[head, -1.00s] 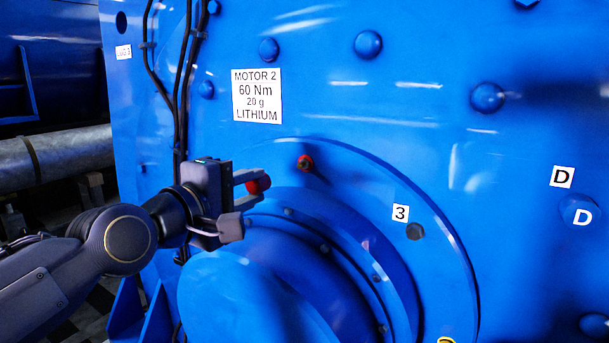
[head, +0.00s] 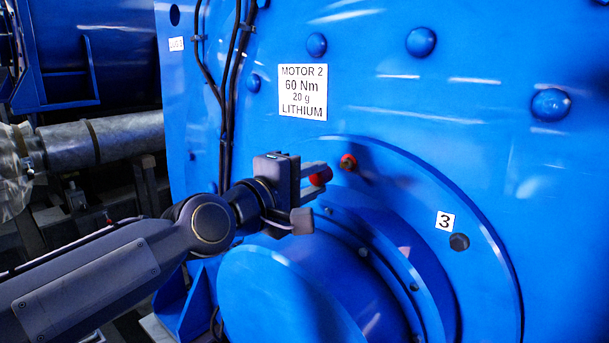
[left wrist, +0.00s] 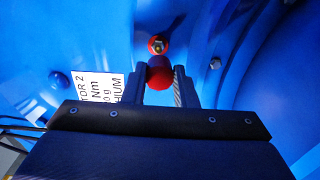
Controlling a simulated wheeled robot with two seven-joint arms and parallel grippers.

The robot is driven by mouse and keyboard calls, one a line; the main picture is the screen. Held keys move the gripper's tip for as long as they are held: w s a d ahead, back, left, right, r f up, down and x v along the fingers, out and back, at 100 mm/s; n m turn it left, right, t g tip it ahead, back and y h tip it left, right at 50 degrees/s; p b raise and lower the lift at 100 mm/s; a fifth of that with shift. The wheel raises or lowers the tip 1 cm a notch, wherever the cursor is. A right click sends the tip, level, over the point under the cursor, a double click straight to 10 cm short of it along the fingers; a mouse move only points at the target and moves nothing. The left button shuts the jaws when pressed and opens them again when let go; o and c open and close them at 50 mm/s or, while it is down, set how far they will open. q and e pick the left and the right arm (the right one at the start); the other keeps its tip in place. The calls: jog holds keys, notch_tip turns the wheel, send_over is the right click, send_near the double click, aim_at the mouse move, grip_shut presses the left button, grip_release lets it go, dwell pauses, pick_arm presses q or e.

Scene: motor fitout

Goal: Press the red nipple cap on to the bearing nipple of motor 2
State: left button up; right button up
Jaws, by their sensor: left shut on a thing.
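My left gripper (head: 318,174) is shut on the red nipple cap (head: 322,177), which sticks out between its fingertips. In the left wrist view the round red cap (left wrist: 160,74) sits between the two fingers (left wrist: 160,70). The bearing nipple (head: 348,161) of motor 2 (head: 390,100) stands out just up and right of the cap, with red around it. In the left wrist view the nipple (left wrist: 158,45) shows a metal tip in a red ring just beyond the cap. The cap appears apart from the nipple. My right gripper is not in view.
A label (head: 303,92) reading MOTOR 2, 60 Nm, 20 g, LITHIUM is above the nipple. Black cables (head: 228,100) run down the left of the motor. A round blue cover (head: 285,300) bulges out below my gripper. A grey pipe (head: 100,142) lies further left.

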aim_at(343, 166)
pick_arm(q)
jog(key=shift+p+x, duration=0.75)
jog(key=shift+x, duration=0.95)
dwell(0.4)
jog(key=shift+p+x, duration=0.8)
jog(key=shift+x, duration=0.75)
jog(key=o, duration=1)
jog(key=shift+o, duration=0.2)
